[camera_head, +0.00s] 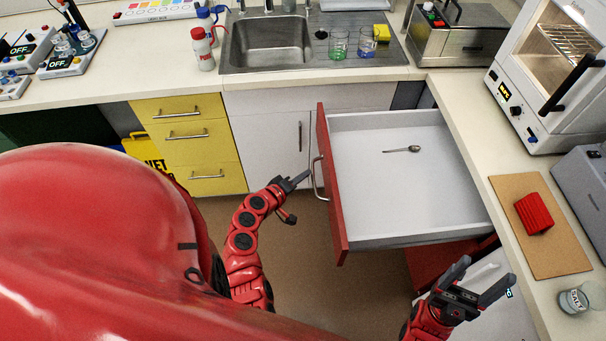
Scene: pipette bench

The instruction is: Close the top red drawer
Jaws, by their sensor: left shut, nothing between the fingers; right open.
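The top red drawer (329,190) is pulled far out from under the right-hand counter. Its red front faces left and has a metal handle (316,178). A spoon (403,150) lies inside on the white bottom. My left gripper (304,178) is shut and empty, just left of the handle; I cannot tell whether it touches it. My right gripper (487,280) is open and empty, in front of the drawer's near side at the lower right.
Another red drawer front (440,265) shows below. Yellow drawers (190,140) stand at the back left. The right counter holds a cutting board (540,250) with a red block (533,213), a jar (573,299) and an oven (545,75). The floor left of the open drawer is clear.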

